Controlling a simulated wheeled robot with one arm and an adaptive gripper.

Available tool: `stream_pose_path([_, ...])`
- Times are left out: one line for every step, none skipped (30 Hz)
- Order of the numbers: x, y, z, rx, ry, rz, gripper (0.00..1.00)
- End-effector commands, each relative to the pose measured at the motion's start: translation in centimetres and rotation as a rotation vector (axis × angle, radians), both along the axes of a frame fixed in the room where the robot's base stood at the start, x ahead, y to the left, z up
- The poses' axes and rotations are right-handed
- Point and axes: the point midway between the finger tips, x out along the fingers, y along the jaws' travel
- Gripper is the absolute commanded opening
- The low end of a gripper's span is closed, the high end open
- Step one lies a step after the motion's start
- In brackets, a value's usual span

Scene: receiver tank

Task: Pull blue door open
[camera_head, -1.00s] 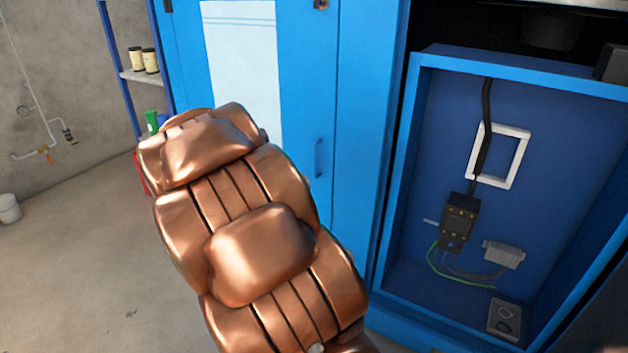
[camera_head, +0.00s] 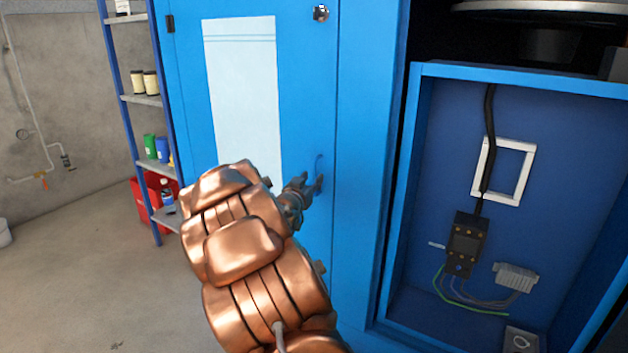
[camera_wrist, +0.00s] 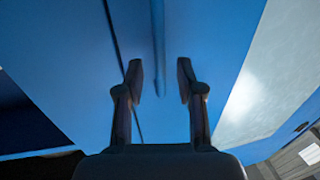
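The blue door (camera_head: 304,100) appears closed on the blue cabinet, with a white sheet or panel (camera_head: 240,90) on its front. Its blue handle (camera_head: 318,162) is a small upright bar near the door's right edge. My gripper (camera_head: 311,183) is at the handle, reaching in from the lower left. In the wrist view my gripper (camera_wrist: 159,76) has its two fingers spread apart. The blue handle (camera_wrist: 158,45) runs down between the fingertips there, with gaps on both sides. I cannot tell how deep it sits between them.
An open blue compartment (camera_head: 415,150) with a black device (camera_head: 466,243), cables and a white frame (camera_head: 484,190) is right of the door. A shelf rack (camera_head: 125,110) with cans and bottles stands left, with a red crate (camera_head: 150,195) below.

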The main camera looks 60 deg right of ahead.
Motion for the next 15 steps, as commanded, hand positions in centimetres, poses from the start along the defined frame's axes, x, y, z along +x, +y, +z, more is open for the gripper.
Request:
stream_pose_path([0.0,-0.7,-0.2,0.001,0.001,-0.002,0.37])
stream_pose_path([0.1,-1.0,-0.3,0.002,0.001,-0.002,0.37])
stream_pose_path([0.2,-1.4,-0.3,0.004,0.002,-0.002,0.37])
stream_pose_path([0.3,-1.6,-0.3,0.004,0.003,-0.002,0.37])
stream_pose_path([0.3,-1.9,-0.3,0.004,0.003,-0.002,0.37])
stream_pose_path([0.5,-2.2,-0.3,0.005,0.002,-0.001,0.37])
stream_pose_path([0.6,-2.3,-0.3,0.004,0.002,0.0,0.37])
stream_pose_path([0.6,-2.5,-0.3,0.003,0.003,0.0,0.37])
stream_pose_path([0.6,-2.6,-0.2,0.003,0.003,0.0,0.37])
stream_pose_path([0.7,-2.8,-0.2,0.003,0.003,0.0,0.37])
stream_pose_path([0.7,-2.8,-0.2,0.003,0.003,0.0,0.37])
stream_pose_path([0.7,-2.9,-0.2,0.003,0.003,0.0,0.37])
stream_pose_path([0.7,-2.9,-0.2,0.003,0.003,0.001,0.37])
stream_pose_path([0.7,-2.9,-0.2,0.003,0.003,0.001,0.37])
stream_pose_path([0.7,-3.0,-0.2,0.003,0.003,0.001,0.37])
